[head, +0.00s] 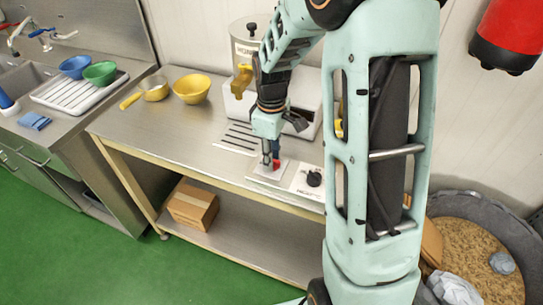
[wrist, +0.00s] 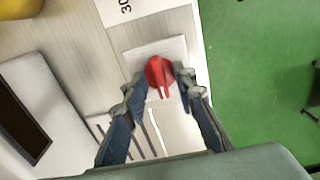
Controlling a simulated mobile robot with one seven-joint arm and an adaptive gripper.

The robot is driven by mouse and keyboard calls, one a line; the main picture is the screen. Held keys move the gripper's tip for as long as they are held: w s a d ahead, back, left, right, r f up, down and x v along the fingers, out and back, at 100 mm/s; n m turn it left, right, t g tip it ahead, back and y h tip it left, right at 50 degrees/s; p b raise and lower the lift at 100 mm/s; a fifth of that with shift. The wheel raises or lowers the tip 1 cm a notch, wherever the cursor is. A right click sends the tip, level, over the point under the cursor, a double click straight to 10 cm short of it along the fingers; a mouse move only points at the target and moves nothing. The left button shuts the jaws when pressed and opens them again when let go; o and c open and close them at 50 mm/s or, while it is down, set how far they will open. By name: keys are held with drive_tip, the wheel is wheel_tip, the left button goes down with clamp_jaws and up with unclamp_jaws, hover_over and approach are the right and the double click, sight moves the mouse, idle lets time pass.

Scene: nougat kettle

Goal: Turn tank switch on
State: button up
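A red rotary knob (wrist: 160,74) sits on a light square plate (wrist: 168,48) in the wrist view. The red knob also shows in the head view (head: 277,164), at the left of a white control panel (head: 293,179) on the steel table. My gripper (wrist: 161,77) has its two fingers spread, one on each side of the knob. I cannot tell whether the fingertips touch it. In the head view my gripper (head: 271,160) points down at the knob and partly hides it.
A black knob (head: 314,178) is right of the red one on the panel. A yellow bowl (head: 192,89) and ladle (head: 153,90) stand left. The table front is clear.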

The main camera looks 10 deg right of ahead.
clamp_jaws()
drive_tip(key=shift+m, duration=0.3)
drive_tip(key=m+b, duration=0.1)
drive_tip(key=m, duration=0.2)
drive_tip(key=shift+m, duration=0.3)
drive_tip(key=m+b, duration=0.1)
drive_tip(key=m, duration=0.2)
drive_tip(key=shift+m, duration=0.3)
drive_tip(key=m, duration=1)
drive_tip(key=shift+o, duration=0.8)
unclamp_jaws()
